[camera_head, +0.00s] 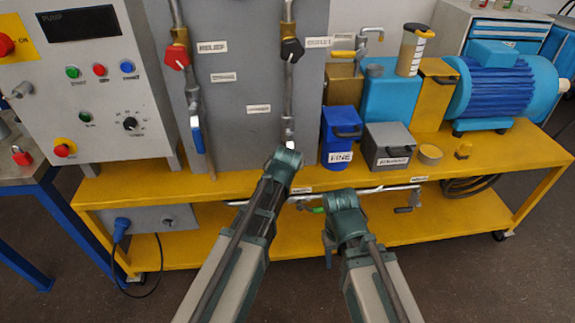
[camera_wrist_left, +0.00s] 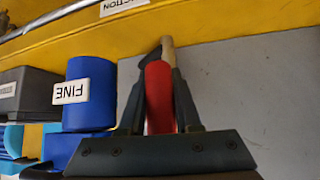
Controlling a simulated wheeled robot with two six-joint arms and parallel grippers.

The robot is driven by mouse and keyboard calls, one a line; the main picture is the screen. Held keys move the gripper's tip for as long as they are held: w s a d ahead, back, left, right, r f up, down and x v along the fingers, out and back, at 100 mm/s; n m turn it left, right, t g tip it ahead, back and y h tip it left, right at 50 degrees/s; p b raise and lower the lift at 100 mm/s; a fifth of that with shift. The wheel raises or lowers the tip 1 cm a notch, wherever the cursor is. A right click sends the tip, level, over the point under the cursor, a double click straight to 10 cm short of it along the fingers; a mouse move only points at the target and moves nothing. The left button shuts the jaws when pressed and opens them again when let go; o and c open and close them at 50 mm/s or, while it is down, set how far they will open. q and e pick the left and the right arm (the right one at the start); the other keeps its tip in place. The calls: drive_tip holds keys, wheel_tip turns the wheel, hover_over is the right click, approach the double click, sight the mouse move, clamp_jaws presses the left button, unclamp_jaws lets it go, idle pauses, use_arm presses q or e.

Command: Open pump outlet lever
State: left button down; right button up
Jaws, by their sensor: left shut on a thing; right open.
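My left gripper (camera_wrist_left: 160,105) is shut on a red handle (camera_wrist_left: 158,90) in the left wrist view. A pale rod end shows beyond the handle, against the grey panel (camera_wrist_left: 240,80). In the head view my left arm (camera_head: 283,160) reaches the lower end of the right-hand pipe and hides the handle. A black-handled valve (camera_head: 291,48) is higher on that pipe, beside a label I cannot read surely. My right gripper (camera_head: 331,230) is open and empty, low before the yellow bench, by a small green handle (camera_head: 318,210).
A blue bin marked FINE (camera_head: 340,138) and a grey box (camera_head: 388,148) stand close to the right of my left gripper. A red handle (camera_head: 177,57) and a blue handle (camera_head: 196,135) are on the left pipe. The yellow bench edge (camera_head: 240,188) runs below.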

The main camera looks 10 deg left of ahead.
use_arm(q)
drive_tip(key=shift+d, duration=0.1)
idle(0.3)
drive_tip(key=c, duration=0.6)
unclamp_jaws()
drive_tip(key=a+p+v, duration=0.1)
drive_tip(key=p+v, duration=0.8)
drive_tip(key=v, duration=0.4)
drive_tip(key=shift+s+d+r+p, duration=0.25)
drive_tip(key=shift+d+p, duration=0.1)
drive_tip(key=shift+d, duration=0.1)
